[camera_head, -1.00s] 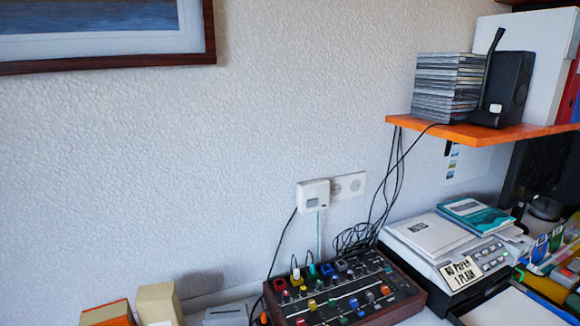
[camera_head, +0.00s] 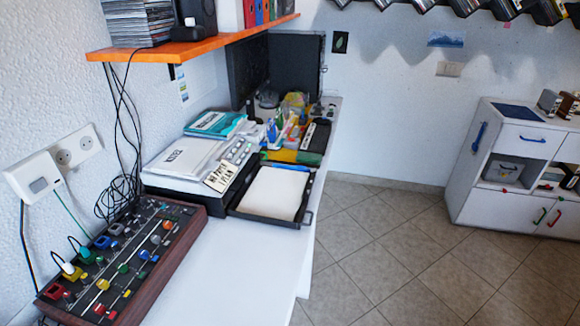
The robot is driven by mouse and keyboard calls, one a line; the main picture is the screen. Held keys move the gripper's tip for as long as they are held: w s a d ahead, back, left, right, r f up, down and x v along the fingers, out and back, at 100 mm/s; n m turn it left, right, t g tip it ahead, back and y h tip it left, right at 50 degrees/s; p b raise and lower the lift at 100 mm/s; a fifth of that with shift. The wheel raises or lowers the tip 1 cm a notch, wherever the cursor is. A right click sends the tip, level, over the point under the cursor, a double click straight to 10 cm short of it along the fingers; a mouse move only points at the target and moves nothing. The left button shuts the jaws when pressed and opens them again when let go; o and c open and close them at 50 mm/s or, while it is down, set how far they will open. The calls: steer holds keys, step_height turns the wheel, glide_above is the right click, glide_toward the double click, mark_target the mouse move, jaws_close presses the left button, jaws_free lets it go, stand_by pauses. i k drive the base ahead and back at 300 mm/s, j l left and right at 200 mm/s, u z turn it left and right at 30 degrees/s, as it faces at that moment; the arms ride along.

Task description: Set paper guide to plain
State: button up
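A grey-white printer (camera_head: 185,165) stands on the white desk against the left wall, with papers and a teal booklet (camera_head: 213,123) on top. A handwritten label (camera_head: 220,177) sits on its front edge; it appears to mention paper and plain. A black paper tray (camera_head: 303,211) extends from the printer's front with white paper (camera_head: 275,192) in it. The paper guide itself is too small to make out. My gripper is not in view.
A mixer with coloured knobs (camera_head: 125,265) sits on the desk at lower left. An orange shelf (camera_head: 190,47) overhangs the printer. Pens and desk items crowd beyond it. Tiled floor (camera_head: 370,250) is clear to the right, up to a white cabinet (camera_head: 515,165).

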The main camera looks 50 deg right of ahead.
mark_target(297, 168)
steer(key=i+l, duration=0.15)
steer(key=l, duration=0.7)
steer(key=i+l+u, duration=0.1)
steer(key=l, duration=0.75)
steer(key=i+l, duration=0.1)
steer(key=l, duration=0.75)
steer(key=i+l, duration=0.1)
steer(key=l, duration=0.75)
steer(key=j+u, duration=0.05)
